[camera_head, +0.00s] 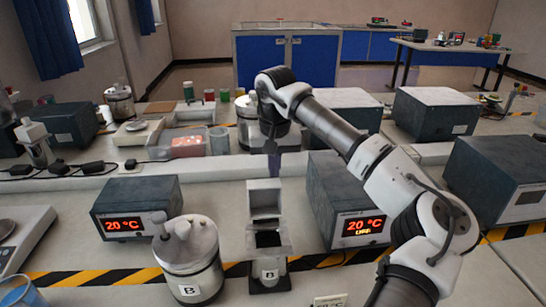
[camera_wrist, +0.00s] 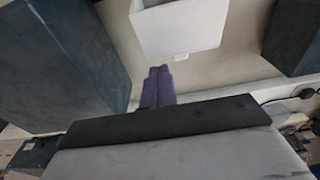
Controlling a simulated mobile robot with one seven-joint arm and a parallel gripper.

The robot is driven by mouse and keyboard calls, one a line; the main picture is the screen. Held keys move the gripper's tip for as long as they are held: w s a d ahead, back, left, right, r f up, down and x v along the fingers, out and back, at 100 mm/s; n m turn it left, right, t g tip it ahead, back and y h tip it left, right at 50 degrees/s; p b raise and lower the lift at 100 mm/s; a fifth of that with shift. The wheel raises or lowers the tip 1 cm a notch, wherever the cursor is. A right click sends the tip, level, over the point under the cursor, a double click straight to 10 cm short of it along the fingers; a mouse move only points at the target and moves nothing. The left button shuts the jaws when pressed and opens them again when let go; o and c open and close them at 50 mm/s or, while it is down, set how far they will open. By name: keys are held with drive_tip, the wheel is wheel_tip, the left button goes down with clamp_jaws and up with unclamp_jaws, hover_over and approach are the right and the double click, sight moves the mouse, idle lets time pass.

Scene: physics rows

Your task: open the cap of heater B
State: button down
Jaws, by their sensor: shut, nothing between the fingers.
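The small heater marked B (camera_head: 269,271) stands on the front bench, with a black base and a dark opening in its top. Its white cap (camera_head: 264,197) stands raised, nearly upright, at the back of the opening. A white box-like part, which looks like this cap, shows at the top of the wrist view (camera_wrist: 180,28). My gripper (camera_head: 274,163) points down behind and above the cap, apart from it in the head view. Its purple fingers are shut together and empty in the wrist view (camera_wrist: 158,87).
A white canister marked B (camera_head: 190,262) stands left of the heater. Dark boxes with red 20 °C displays stand left (camera_head: 136,208) and right (camera_head: 345,195). A pale raised ledge (camera_head: 215,173) runs behind them. Bench space behind the heater is narrow.

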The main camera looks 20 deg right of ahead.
sight(277, 181)
drive_tip(key=shift+s+a, duration=0.1)
drive_tip(key=shift+s, duration=0.15)
drive_tip(key=t+b, duration=0.1)
drive_tip(key=b, duration=0.1)
drive_tip(key=s+t+b, duration=0.1)
drive_tip(key=b, duration=0.1)
drive_tip(key=t+b, duration=0.1)
drive_tip(key=b, duration=0.1)
drive_tip(key=shift+s+r+h, duration=0.2)
drive_tip(key=shift+s+h, duration=0.05)
drive_tip(key=shift+h, duration=0.05)
drive_tip(key=shift+s+a+r+t+b, duration=0.2)
drive_tip(key=shift+s+r+t+b, duration=0.35)
drive_tip(key=shift+b, duration=0.25)
drive_tip(key=shift+s+r, duration=0.25)
drive_tip(key=shift+s, duration=0.1)
drive_tip(key=shift+s+a+r, duration=0.2)
drive_tip(key=shift+s+r, duration=0.05)
drive_tip(key=shift+s, duration=0.05)
